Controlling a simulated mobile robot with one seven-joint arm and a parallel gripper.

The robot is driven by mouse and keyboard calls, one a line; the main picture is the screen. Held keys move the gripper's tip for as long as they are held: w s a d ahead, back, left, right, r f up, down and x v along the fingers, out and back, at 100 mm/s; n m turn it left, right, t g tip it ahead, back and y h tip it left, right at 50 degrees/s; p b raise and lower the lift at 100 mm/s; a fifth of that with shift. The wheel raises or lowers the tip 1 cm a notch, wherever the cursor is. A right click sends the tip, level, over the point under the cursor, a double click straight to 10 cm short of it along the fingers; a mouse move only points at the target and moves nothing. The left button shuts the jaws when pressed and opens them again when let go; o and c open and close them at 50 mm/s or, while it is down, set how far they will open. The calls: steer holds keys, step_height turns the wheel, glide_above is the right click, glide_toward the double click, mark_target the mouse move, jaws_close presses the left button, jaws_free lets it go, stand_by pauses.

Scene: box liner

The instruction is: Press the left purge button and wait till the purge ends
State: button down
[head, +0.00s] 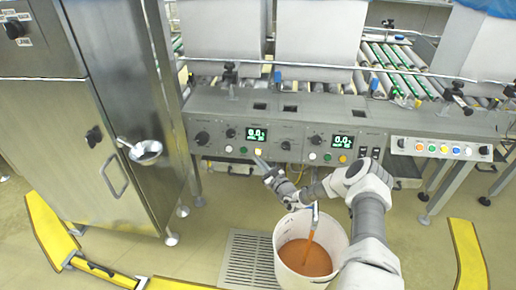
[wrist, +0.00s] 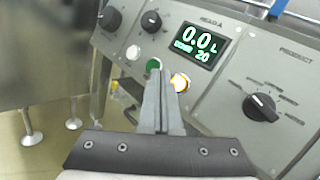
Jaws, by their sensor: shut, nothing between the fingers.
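In the head view my gripper (head: 260,162) is just below this button. The left display (wrist: 201,46) reads 0.0 L, with a smaller line ending in 20.
A white bucket (head: 279,240) with orange-brown liquid stands on the floor below, a bent pipe and orange streak above it. The right display (head: 342,141) has similar buttons beneath. Yellow floor barriers (head: 466,255) flank the area.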

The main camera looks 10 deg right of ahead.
steer(key=shift+s+a+r+p, duration=0.15)
steer(key=shift+s+a+p, duration=0.05)
steer(key=shift+s+p, duration=0.2)
steer(key=shift+s+a+r+p, duration=0.15)
steer(key=shift+s+p, duration=0.1)
steer(key=shift+s, duration=0.25)
steer(key=s+a+r+n+g+y, duration=0.2)
steer(key=s+a+r+n+g, duration=0.3)
steer(key=r+n, duration=0.3)
steer(key=s+a+r+n+g+y, duration=0.2)
steer(key=s+a+r+n+g, duration=0.3)
steer(key=r, duration=0.5)
steer(key=s+a+r+n+g+y, duration=0.2)
steer(key=s+a+r+n+g, duration=0.25)
steer(key=r+n, duration=0.3)
steer(key=s+d+r+n+t+h, duration=0.1)
steer(key=s+d+r+n+h, duration=0.3)
steer(key=s, duration=0.6)
steer(key=s+d+r+n+t+h, duration=0.1)
steer(key=s+d+r+h, duration=0.45)
steer(key=s, duration=0.45)
steer(key=s+d+r+n+t+h, duration=0.1)
steer(key=s+d+r+n+h, duration=0.35)
steer(key=s, duration=0.55)
step_height(320, 180, up, 22)
steer(key=m+p, duration=0.1)
steer(key=p, duration=2)
steer(key=shift+w+d+f+y, duration=0.15)
steer(key=shift+f+y, duration=0.05)
steer(key=shift+y, duration=0.2)
